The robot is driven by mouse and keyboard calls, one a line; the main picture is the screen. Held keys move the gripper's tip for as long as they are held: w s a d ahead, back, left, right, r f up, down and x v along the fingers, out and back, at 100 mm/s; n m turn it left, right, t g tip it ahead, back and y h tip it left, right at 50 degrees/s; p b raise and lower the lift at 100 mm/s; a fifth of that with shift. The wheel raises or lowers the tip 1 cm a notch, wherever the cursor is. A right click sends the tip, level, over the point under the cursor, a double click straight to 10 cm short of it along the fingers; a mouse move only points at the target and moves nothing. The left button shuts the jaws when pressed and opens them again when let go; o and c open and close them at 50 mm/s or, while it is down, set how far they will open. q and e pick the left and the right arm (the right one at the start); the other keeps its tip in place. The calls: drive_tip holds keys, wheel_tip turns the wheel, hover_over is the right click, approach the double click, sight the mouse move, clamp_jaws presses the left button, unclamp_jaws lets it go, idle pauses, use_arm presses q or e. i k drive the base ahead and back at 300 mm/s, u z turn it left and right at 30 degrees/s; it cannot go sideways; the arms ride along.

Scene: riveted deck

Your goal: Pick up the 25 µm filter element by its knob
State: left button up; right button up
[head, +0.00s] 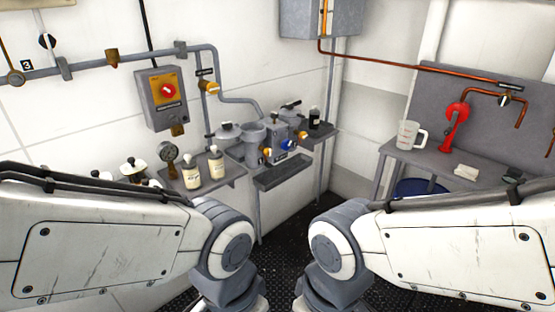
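Two or more small pale items with dark tops (132,168) stand at the left, partly hidden behind my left arm. They may be filter elements with knobs, but no 25 µm mark is readable. In the middle, grey filter housings (253,140) sit on a wall bracket with blue and orange valve knobs beside them. A flat grey lid with a handle (229,132) lies at the housings' left. Both my arms reach in from the sides and bend down at the bottom centre. Neither gripper shows; both are below the picture's edge.
A grey drip tray (283,172) is below the housings. A clear jug (409,135), a red hand pump (453,125) and a white cloth (466,171) are on the right bench. Dark floor lies between.

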sight(215, 157)
drive_tip(key=z, duration=1.8)
drive_tip(key=i, duration=0.9)
drive_tip(key=u, duration=2.8)
